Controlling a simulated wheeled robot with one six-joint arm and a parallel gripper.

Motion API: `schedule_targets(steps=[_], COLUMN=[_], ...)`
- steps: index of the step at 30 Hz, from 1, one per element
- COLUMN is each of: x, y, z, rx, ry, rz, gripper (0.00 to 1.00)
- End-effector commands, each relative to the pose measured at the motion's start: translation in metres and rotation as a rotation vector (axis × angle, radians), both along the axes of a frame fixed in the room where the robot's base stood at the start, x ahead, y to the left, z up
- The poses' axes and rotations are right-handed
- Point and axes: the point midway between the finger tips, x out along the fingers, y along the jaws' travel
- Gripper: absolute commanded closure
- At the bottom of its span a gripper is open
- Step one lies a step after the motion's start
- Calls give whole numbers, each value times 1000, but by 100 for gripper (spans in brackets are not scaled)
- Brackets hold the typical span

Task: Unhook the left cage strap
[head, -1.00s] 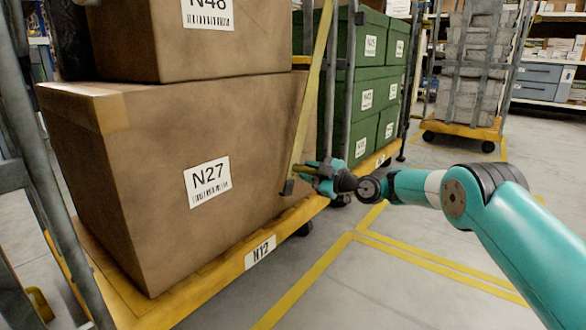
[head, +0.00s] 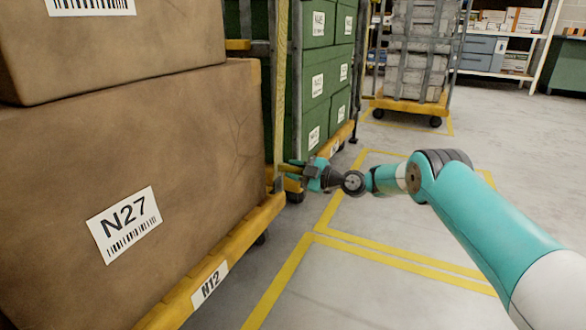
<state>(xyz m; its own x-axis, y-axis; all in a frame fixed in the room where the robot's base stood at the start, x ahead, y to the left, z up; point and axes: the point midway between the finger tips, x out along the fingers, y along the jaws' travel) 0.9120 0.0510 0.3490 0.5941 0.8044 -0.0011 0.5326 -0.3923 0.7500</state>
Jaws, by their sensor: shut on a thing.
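The yellow cage strap (head: 281,90) runs almost straight down past the right edge of the cardboard boxes. Its lower end has a dark hook piece (head: 277,185) by the yellow edge of the cage base (head: 232,248). My gripper (head: 287,171) reaches in from the right and is shut on the strap near this lower end. The fingertips are small in the picture and partly merge with the strap. I cannot tell whether the hook touches the base edge.
A large carton marked N27 (head: 150,170) fills the left, with another carton (head: 110,45) on top. Green crates (head: 318,85) stand on a second cage behind the strap. A grey loaded cage (head: 412,60) stands farther back. The floor right of the cages is clear, with yellow lines.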

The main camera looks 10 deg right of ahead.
Motion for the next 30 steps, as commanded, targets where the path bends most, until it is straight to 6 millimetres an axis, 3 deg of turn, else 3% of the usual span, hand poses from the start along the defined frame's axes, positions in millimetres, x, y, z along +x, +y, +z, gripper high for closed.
schedule_targets(steps=[1,6,7,9,10,24,30], x=[-1,-1,-1,-1,-1,-1,-18], y=[8,6,5,3,2,-5,-28], z=[2,3,3,3,3,2,7], rx=[1,1,1,1,1,-1,1], ry=[-6,-7,-7,-7,-7,-3,2], rz=[12,10,9,7,5,-2,-5], gripper=[100,100,65,48,46,46,46])
